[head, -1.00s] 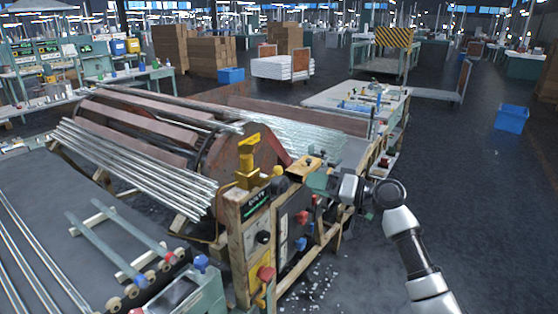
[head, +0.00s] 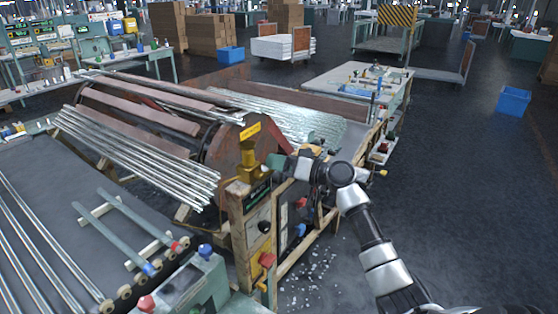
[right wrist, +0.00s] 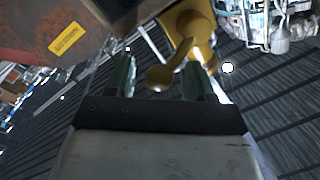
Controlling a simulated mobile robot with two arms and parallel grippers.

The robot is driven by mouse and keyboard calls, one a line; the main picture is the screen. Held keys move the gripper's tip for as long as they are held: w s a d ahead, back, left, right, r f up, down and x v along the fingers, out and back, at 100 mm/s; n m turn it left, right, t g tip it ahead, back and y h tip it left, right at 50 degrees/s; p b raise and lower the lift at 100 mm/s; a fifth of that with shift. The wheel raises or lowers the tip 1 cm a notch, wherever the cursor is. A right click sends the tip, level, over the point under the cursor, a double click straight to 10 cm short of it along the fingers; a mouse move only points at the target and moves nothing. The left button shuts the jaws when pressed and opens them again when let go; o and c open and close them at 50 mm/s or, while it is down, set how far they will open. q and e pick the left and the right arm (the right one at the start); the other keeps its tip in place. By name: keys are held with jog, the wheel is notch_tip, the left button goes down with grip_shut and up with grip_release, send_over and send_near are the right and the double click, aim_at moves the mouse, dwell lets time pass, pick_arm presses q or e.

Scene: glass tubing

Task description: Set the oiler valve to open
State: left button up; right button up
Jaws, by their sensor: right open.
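The oiler (head: 248,168) is a brass-yellow fitting standing upright on the wooden machine post. In the right wrist view its body (right wrist: 188,25) is at the top, with a short brass lever ending in a rounded knob (right wrist: 160,77). My right gripper (head: 274,163) is just right of the oiler. Its two greenish fingers are apart, and in the right wrist view the gripper (right wrist: 159,80) has the lever knob in the gap between them. I cannot tell whether either finger touches the lever. My left gripper is not in view.
A rusty drum (head: 232,150) with a yellow label stands behind the oiler. The post carries a control panel (head: 264,228) with red and blue knobs below the gripper. Steel tubes (head: 135,155) lie to the left.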

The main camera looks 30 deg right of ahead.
jog(key=c, duration=0.9)
jog(key=shift+f, duration=0.1)
